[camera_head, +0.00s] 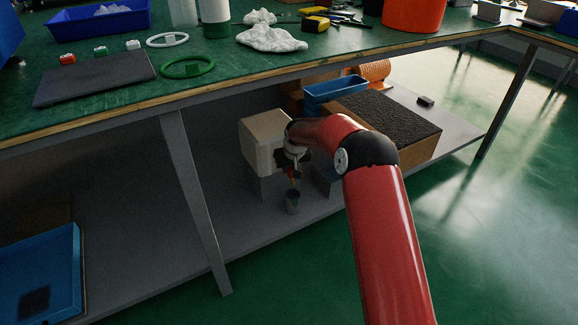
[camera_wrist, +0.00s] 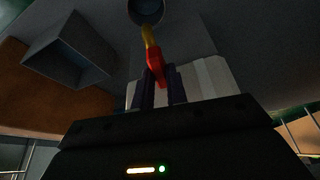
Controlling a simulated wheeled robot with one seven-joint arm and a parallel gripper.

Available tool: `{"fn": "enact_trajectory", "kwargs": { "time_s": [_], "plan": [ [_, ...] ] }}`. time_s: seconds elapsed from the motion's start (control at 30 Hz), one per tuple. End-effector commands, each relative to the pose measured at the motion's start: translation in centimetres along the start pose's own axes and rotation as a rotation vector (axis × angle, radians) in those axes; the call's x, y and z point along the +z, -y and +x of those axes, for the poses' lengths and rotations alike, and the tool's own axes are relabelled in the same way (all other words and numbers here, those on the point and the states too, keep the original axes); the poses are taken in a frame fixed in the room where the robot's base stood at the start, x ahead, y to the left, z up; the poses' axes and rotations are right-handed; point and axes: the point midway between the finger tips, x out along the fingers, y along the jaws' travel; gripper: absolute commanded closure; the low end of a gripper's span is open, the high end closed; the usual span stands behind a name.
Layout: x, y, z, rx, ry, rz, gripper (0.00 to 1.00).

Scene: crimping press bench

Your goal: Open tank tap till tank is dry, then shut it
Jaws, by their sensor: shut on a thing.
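The tank (camera_head: 262,138), a cream box, stands raised on the shelf under the bench. Its pale side also shows in the wrist view (camera_wrist: 205,80). My gripper (camera_head: 291,168) is at the tank's front. In the wrist view its dark fingers (camera_wrist: 160,84) are shut on the red tap handle (camera_wrist: 155,68). A yellow piece (camera_wrist: 148,36) extends from the handle toward the cup; I cannot tell whether it is spout or liquid. A small grey cup (camera_head: 292,203) stands on the shelf below the tap and partly shows in the wrist view (camera_wrist: 146,10). The tank's liquid level is not visible.
A box with a dark, rough top (camera_head: 388,112) and a blue bin (camera_head: 333,91) stand right of the tank. The bench top (camera_head: 215,85) overhangs the shelf (camera_head: 245,225). A bench leg (camera_head: 193,200) stands left of the cup. The shelf between leg and cup is clear.

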Motion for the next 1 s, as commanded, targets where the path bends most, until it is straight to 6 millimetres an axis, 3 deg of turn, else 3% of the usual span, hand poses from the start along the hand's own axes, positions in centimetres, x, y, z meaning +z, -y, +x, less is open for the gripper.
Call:
{"fn": "enact_trajectory", "kwargs": {
  "time_s": [0.17, 0.2, 0.33, 0.67, 1.0],
  "plan": [
    [0.0, 0.0, 0.0, 0.000, 0.000, 0.001, 1.00],
    [0.0, 0.0, 0.0, 0.000, 0.000, 0.002, 0.82],
    [0.0, 0.0, 0.0, 0.001, 0.000, 0.002, 0.65],
    [0.0, 0.0, -0.3, 0.001, -0.001, 0.003, 0.64],
    [-0.1, 0.0, -5.6, 0.001, -0.002, 0.003, 0.64]
  ]
}}
